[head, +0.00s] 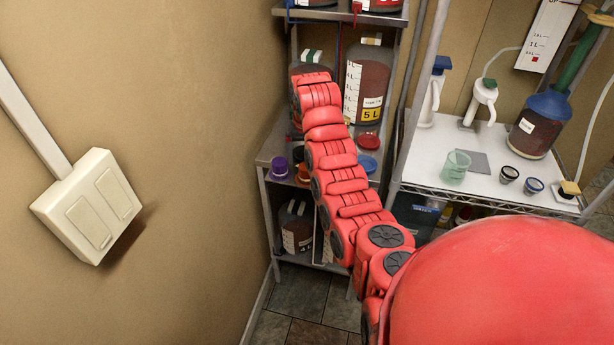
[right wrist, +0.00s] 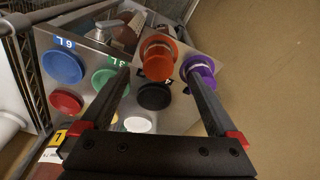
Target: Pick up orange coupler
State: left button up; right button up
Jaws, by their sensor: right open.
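The orange coupler (right wrist: 158,60) shows in the right wrist view as a round orange piece with a flange, on a grey metal shelf. It lies between the lines of the two fingers of my right gripper (right wrist: 158,72), which is open and empty, with gaps on both sides. In the head view the orange coupler (head: 303,173) is partly visible on the shelf, left of my red right arm. That arm hides the right gripper there. My left gripper is in neither view.
A purple coupler (right wrist: 201,68) stands close beside the right finger. A black cap (right wrist: 154,97) is just below the orange coupler; green (right wrist: 108,80), blue (right wrist: 62,66) and red (right wrist: 65,102) ones are left. The metal shelf rack (head: 264,160) stands near the wall; a worktable (head: 430,150) is right.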

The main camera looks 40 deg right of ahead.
aim_at(306, 169)
notch_tip(306, 169, down, 2)
jog(key=shift+w, duration=0.15)
jog(key=shift+w+f+p, duration=0.15)
jog(key=shift+f+p, duration=0.05)
jog(key=shift+p, duration=0.3)
jog(key=f, duration=0.1)
jog(key=f+p, duration=0.1)
jog(key=d+f+p, duration=0.1)
jog(key=shift+w+f, duration=0.25)
jog(key=shift+w, duration=0.05)
jog(key=shift+w+f, duration=0.1)
jog(key=shift+f, duration=0.5)
grip_shut()
jog(key=shift+r, duration=0.1)
